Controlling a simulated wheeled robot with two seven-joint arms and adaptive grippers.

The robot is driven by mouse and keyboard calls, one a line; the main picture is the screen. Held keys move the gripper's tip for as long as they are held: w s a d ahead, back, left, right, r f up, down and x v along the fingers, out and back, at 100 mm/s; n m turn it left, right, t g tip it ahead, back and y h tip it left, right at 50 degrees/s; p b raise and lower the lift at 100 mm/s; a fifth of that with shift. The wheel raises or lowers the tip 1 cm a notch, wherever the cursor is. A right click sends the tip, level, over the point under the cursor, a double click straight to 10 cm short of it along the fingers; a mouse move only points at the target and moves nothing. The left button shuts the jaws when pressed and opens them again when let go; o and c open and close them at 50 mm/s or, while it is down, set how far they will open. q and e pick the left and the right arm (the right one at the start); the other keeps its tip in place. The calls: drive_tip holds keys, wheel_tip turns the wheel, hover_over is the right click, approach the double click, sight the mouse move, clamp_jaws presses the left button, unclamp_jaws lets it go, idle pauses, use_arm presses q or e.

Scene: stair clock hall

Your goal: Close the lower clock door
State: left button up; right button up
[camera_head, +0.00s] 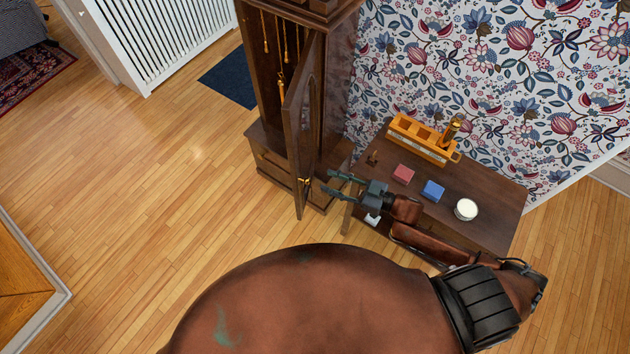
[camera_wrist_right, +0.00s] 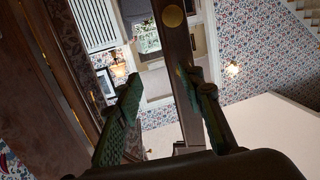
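The tall dark wooden clock (camera_head: 333,80) stands against the papered wall in the head view. Its lower clock door (camera_head: 299,140) is swung well open, out from the case. A small brass fitting (camera_head: 303,182) sits low near the door's free edge. My right gripper (camera_head: 326,182) is open and empty, just right of the door's lower part. In the right wrist view the door (camera_wrist_right: 178,50) runs as a dark upright strip beyond my right gripper (camera_wrist_right: 159,75), with one finger overlapping it. I cannot tell whether they touch. My left gripper is not in view.
A dark side table (camera_head: 493,190) stands right of the clock, beneath my right forearm. It holds an orange caddy (camera_head: 420,142), a red block (camera_head: 403,173), a blue block (camera_head: 433,190) and a white round tin (camera_head: 466,209). The wooden floor (camera_head: 160,190) left of the door is clear.

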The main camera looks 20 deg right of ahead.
drive_tip(key=a+y, duration=0.1)
drive_tip(key=a, duration=0.1)
drive_tip(key=a+r+n+g, duration=0.1)
drive_tip(key=w+a+n+g+y, duration=0.1)
drive_tip(key=a, duration=0.1)
drive_tip(key=shift+w+a+r+y, duration=0.1)
drive_tip(key=shift+a+r+y, duration=0.1)
drive_tip(key=shift+a+y, duration=0.15)
drive_tip(key=shift+c, duration=0.6)
clamp_jaws()
idle(0.3)
